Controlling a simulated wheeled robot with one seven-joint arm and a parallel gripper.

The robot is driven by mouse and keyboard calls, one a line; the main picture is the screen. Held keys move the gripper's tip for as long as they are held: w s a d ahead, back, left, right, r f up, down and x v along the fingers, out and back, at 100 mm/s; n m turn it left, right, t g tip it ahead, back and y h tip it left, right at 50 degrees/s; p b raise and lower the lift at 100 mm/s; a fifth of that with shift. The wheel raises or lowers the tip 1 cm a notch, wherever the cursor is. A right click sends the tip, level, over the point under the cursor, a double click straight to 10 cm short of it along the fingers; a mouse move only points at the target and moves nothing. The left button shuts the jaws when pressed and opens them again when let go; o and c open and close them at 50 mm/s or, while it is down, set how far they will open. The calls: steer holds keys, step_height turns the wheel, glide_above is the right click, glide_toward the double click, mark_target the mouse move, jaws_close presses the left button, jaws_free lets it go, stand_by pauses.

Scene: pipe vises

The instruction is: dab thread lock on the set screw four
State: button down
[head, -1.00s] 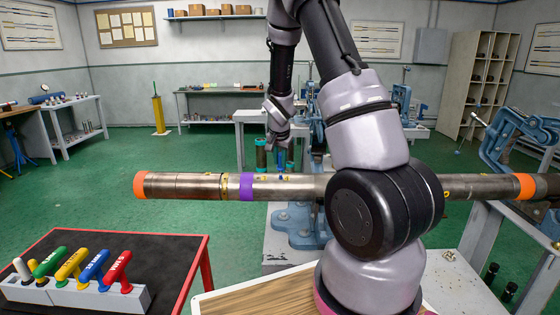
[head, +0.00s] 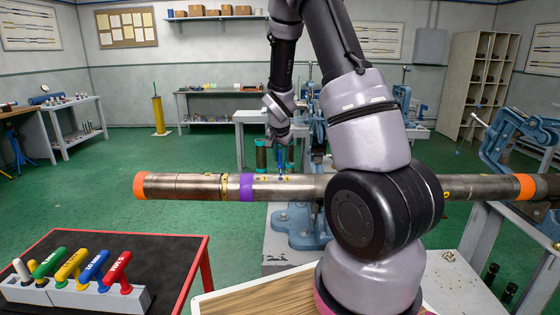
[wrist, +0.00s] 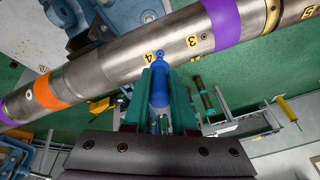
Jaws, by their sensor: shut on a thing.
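My gripper (wrist: 157,105) has green fingers and is shut on a blue thread lock bottle (wrist: 159,88). The bottle also shows under my gripper in the head view (head: 281,162). Its narrow tip points at the steel pipe (wrist: 110,75), beside the yellow label 4 (wrist: 149,57). The tip appears at or very close to the pipe surface; I cannot tell whether it touches. Label 3 (wrist: 191,41) lies farther along the pipe, towards the purple band (wrist: 222,22). The set screw at label 4 is hidden or too small to make out. The pipe also crosses the head view (head: 190,186).
A blue vise (head: 298,228) stands under the pipe, with another at right (head: 515,140). A black-topped table (head: 165,255) at front left bears a rack of colour-handled tools (head: 75,285). Green floor (head: 110,165) is open at left.

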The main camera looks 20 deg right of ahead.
mark_target(280, 152)
steer(key=shift+v, duration=1.5)
